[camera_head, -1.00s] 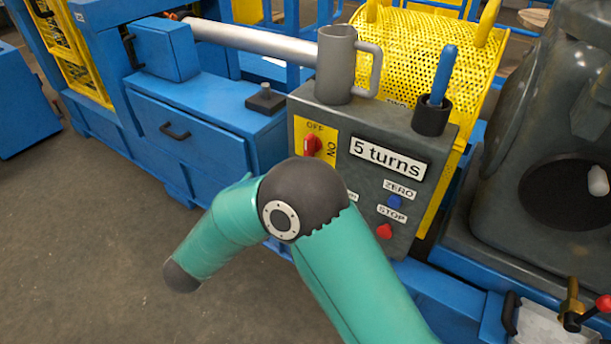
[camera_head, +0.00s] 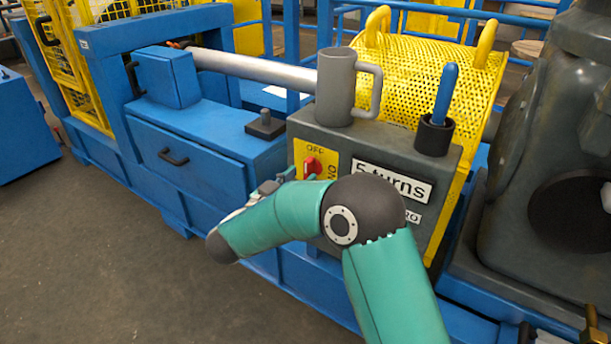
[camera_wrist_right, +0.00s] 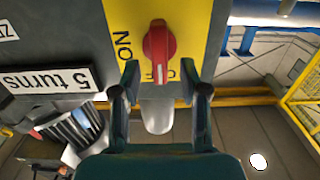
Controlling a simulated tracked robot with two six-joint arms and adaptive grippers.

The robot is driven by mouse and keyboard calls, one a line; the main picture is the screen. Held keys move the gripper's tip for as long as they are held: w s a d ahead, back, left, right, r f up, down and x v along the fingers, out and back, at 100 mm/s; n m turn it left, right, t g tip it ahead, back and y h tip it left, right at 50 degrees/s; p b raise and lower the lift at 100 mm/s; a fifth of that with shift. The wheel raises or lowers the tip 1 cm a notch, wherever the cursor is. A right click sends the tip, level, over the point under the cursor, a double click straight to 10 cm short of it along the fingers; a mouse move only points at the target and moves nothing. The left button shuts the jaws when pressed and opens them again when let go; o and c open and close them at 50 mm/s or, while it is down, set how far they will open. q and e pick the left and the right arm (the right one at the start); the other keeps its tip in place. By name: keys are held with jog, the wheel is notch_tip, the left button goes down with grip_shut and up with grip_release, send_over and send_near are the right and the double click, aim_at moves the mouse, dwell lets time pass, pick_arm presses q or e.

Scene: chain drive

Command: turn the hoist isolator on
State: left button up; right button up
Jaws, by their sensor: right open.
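The hoist isolator is a red rotary knob (camera_head: 312,165) on a yellow plate (camera_head: 329,170) at the left of the grey control box. The plate reads OFF above the knob and ON to its right. In the right wrist view, the knob (camera_wrist_right: 159,50) has its handle lined up with the OFF lettering, which is partly hidden; ON shows to its left. My right gripper (camera_head: 272,187) is just left of and below the knob in the head view. In the wrist view its two fingers (camera_wrist_right: 159,88) are apart, one on each side below the knob, empty. My left gripper is not in view.
The grey box (camera_head: 380,150) carries a "5 turns" label, a grey mug (camera_head: 335,88) and a blue-handled tool in a black holder (camera_head: 434,137). My right arm covers its lower buttons. A blue drawer cabinet (camera_head: 190,150) stands left; open floor lies front left.

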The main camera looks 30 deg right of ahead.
jog(key=shift+x, duration=1.45)
jog(key=shift+c, duration=0.2)
grip_shut()
